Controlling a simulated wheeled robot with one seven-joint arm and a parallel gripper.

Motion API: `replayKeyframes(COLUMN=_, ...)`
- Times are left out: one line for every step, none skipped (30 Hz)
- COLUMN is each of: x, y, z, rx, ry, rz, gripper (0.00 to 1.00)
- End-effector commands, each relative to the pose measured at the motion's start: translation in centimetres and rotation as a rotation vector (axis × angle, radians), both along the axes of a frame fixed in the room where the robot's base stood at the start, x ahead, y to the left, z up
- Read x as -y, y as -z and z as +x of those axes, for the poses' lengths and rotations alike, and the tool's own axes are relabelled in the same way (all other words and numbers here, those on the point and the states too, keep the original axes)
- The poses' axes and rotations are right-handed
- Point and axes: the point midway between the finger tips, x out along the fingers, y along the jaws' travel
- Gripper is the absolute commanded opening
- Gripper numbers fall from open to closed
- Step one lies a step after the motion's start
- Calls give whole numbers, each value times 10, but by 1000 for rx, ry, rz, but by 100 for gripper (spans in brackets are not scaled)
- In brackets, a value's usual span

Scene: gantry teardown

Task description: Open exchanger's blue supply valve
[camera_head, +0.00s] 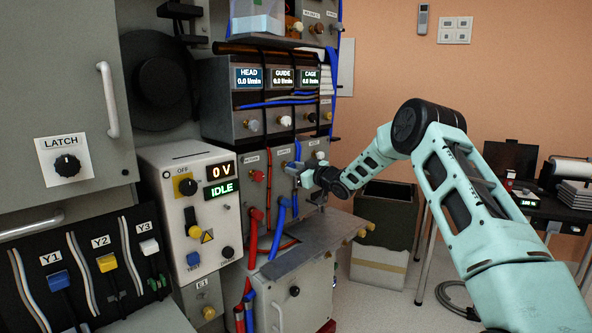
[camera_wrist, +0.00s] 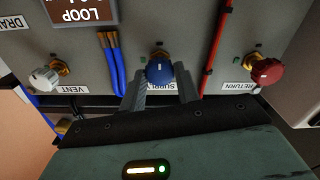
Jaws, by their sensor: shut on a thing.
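The blue supply valve knob (camera_wrist: 159,72) sits on the grey exchanger panel above a label reading SUPPLY, partly covered, in the wrist view. My gripper (camera_wrist: 159,86) has one finger on each side of this knob and is shut on it. In the head view my gripper (camera_head: 297,171) reaches the panel from the right and hides the blue knob. The red return knob (camera_wrist: 266,72) is to the right of the blue one in the wrist view, and the white vent knob (camera_wrist: 44,79) is to the left.
Blue hoses (camera_wrist: 112,65) and a red hose (camera_wrist: 212,60) run down the panel on either side of the blue knob. A grey metal ledge (camera_head: 312,247) juts out below my gripper in the head view. A dark bin (camera_head: 388,211) stands to the right.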

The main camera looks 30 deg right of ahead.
Motion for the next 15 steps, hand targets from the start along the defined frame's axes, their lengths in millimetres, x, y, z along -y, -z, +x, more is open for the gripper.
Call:
replayKeyframes(x=0, y=0, z=0, rx=1, ry=-1, rz=-3, gripper=9)
replayKeyframes(x=0, y=1, z=0, rx=1, ry=-1, rz=-5, gripper=9)
replayKeyframes(x=0, y=1, z=0, rx=2, ry=-1, rz=-10, gripper=9)
replayKeyframes(x=0, y=1, z=0, rx=4, ry=-1, rz=-16, gripper=9)
replayKeyframes(x=0, y=1, z=0, rx=6, ry=-1, rz=-22, gripper=9)
replayKeyframes(x=-1, y=2, z=0, rx=8, ry=-1, rz=-33, gripper=9)
replayKeyframes(x=-1, y=2, z=0, rx=12, ry=-1, rz=-42, gripper=9)
replayKeyframes(x=-1, y=2, z=0, rx=15, ry=-1, rz=-54, gripper=9)
replayKeyframes(x=-1, y=3, z=0, rx=19, ry=-1, rz=-72, gripper=9)
replayKeyframes(x=-1, y=4, z=0, rx=23, ry=-1, rz=-88, gripper=9)
replayKeyframes(x=-1, y=4, z=0, rx=28, ry=-1, rz=-104, gripper=9)
replayKeyframes(x=-1, y=4, z=0, rx=34, ry=-1, rz=-131, gripper=9)
replayKeyframes(x=-1, y=5, z=0, rx=41, ry=-1, rz=-151, gripper=9)
replayKeyframes(x=-1, y=5, z=0, rx=46, ry=-1, rz=-173, gripper=9)
replayKeyframes(x=-1, y=6, z=0, rx=54, ry=-1, rz=-205, gripper=9)
